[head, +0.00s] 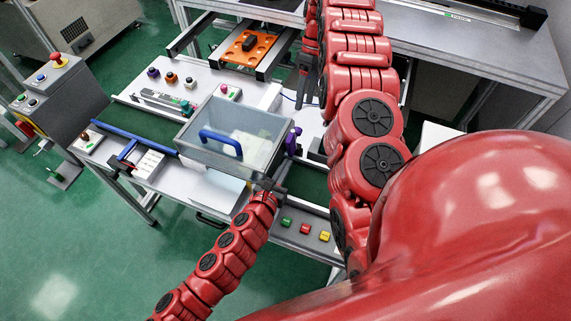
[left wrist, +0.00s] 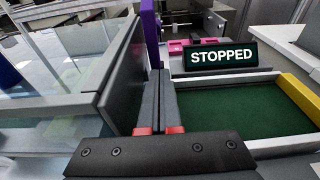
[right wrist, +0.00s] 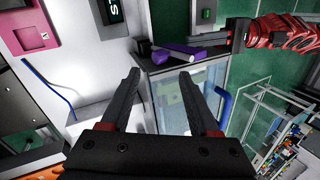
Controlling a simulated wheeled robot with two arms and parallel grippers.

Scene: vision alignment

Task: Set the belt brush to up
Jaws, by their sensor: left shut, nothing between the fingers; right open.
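A purple part (head: 291,140) stands at the right end of the clear-lidded box, beside the green belt. It looks like the belt brush, but no label confirms this. In the left wrist view its purple bar (left wrist: 150,33) is upright, just beyond my left fingers. The right wrist view shows purple pieces (right wrist: 181,54) on a dark mount. My left gripper (head: 272,184) is shut and empty, close to the box's near right corner; its fingers (left wrist: 166,88) also show in the left wrist view. My right gripper (head: 305,82) is open and empty above the table; its spread fingers (right wrist: 160,78) show clearly.
The clear box (head: 235,135) with a blue handle fills the table's middle. A sign (left wrist: 221,56) reads STOPPED beside the green belt (left wrist: 225,112), with a yellow edge piece (left wrist: 298,94) to the right. Colored buttons (head: 305,229) line the front rail. An orange plate (head: 247,49) lies behind.

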